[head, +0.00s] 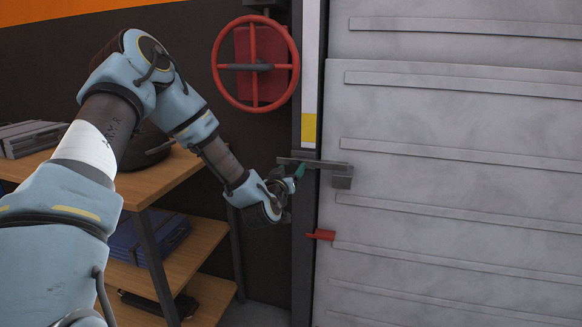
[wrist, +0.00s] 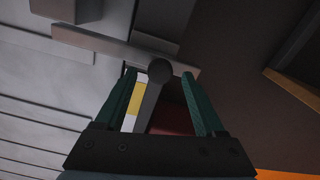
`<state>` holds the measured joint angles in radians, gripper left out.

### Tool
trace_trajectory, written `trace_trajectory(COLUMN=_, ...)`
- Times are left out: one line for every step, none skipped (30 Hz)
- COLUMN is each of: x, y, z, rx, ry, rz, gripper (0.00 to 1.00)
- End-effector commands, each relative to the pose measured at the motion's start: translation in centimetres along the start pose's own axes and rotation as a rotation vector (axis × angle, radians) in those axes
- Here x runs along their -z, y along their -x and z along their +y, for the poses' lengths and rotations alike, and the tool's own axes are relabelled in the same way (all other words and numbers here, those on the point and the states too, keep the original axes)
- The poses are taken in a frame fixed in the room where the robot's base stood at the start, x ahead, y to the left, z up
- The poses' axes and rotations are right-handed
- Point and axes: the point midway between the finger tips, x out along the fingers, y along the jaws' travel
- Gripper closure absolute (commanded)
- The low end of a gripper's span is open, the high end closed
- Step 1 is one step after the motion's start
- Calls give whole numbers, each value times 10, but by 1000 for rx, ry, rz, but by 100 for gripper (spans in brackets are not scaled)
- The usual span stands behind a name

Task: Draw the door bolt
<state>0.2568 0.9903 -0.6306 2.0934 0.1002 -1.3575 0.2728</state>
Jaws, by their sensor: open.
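The door bolt (head: 312,163) is a grey horizontal bar that spans the dark door post and a bracket (head: 343,178) on the metal door (head: 450,150). In the wrist view the bolt bar (wrist: 95,43) crosses the top of the picture, and a dark round-ended handle (wrist: 158,74) shows between my fingers. My gripper (head: 294,178) is at the bolt's left end in the head view, with green fingers. In the wrist view my gripper (wrist: 159,80) is open, one finger on each side of the handle. I cannot tell whether either finger touches it.
A red handwheel (head: 255,100) is on the wall above my gripper. A red lever (head: 321,235) sticks out at the door edge below the bolt. A wooden shelf unit (head: 165,183) with boxes stands at left, under my arm. The space before the door is clear.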

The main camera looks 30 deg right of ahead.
Motion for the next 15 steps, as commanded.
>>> trace_trajectory(x=0, y=-3, z=0, rx=0, ry=0, rz=0, gripper=29)
trace_trajectory(x=0, y=-4, z=0, rx=0, ry=0, rz=0, gripper=29)
trace_trajectory(x=0, y=-5, z=0, rx=0, ry=0, rz=-1, gripper=29)
trace_trajectory(x=0, y=-6, z=0, rx=0, ry=0, rz=-1, gripper=29)
trace_trajectory(x=0, y=-6, z=0, rx=0, ry=0, rz=-1, gripper=29)
trace_trajectory(x=-1, y=-6, z=0, rx=0, ry=0, rz=-1, gripper=29)
trace_trajectory(x=-1, y=-6, z=0, rx=0, ry=0, rz=-1, gripper=29)
trace_trajectory(x=-1, y=-6, z=0, rx=0, ry=0, rz=-1, gripper=29)
trace_trajectory(x=-1, y=-6, z=0, rx=0, ry=0, rz=-1, gripper=29)
trace_trajectory(x=-1, y=-6, z=0, rx=0, ry=0, rz=-1, gripper=29)
trace_trajectory(x=-1, y=-6, z=0, rx=0, ry=0, rz=-1, gripper=29)
trace_trajectory(x=0, y=-6, z=0, rx=0, ry=0, rz=-1, gripper=33)
trace_trajectory(x=0, y=-6, z=0, rx=0, ry=0, rz=-1, gripper=36)
trace_trajectory(x=0, y=-6, z=0, rx=0, ry=0, rz=-1, gripper=40)
trace_trajectory(x=0, y=-6, z=0, rx=0, ry=0, rz=-1, gripper=44)
